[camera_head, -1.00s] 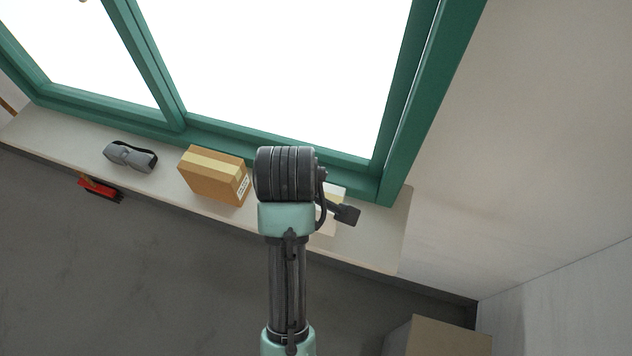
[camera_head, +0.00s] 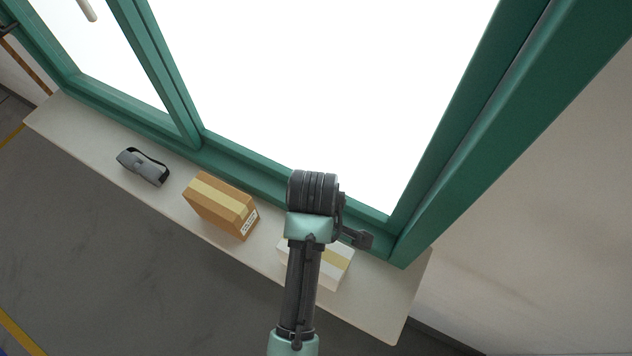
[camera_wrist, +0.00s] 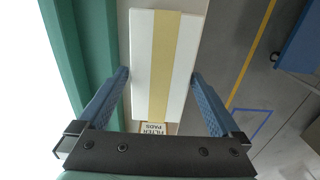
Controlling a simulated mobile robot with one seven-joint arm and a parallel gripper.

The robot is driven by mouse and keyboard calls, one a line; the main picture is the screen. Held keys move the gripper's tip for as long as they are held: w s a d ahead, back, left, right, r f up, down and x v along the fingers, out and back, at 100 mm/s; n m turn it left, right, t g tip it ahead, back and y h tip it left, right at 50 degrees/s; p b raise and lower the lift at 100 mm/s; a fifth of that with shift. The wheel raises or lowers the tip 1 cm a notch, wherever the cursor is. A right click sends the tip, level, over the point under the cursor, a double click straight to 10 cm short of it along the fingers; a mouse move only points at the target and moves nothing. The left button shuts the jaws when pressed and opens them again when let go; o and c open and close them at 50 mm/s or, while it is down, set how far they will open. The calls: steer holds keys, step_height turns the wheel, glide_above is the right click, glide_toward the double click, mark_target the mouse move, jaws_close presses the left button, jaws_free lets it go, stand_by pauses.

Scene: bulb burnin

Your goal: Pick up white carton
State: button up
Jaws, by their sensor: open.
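The white carton (camera_head: 338,270) with a yellow tape strip sits on the window sill (camera_head: 378,318), partly hidden behind my arm in the head view. In the wrist view the white carton (camera_wrist: 178,60) lies between the fingers of my gripper (camera_wrist: 162,84), with its long side running away from me. A label reading "FILTER PADS" shows at its near end. My gripper is open, with a blue finger on each side of the carton. A gap shows beside the right finger; I cannot tell whether the left finger touches.
A brown taped box (camera_head: 220,206) and a grey strapped item (camera_head: 143,166) stand on the sill to the left. The green window frame (camera_head: 268,187) runs close behind the carton. The sill's front edge drops to a grey floor (camera_head: 110,245).

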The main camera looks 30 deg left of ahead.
steer(key=shift+d+f+p, duration=0.15)
steer(key=shift+f+p, duration=0.8)
steer(key=shift+f, duration=2.8)
steer(key=c, duration=1.3)
steer(key=shift+r, duration=0.1)
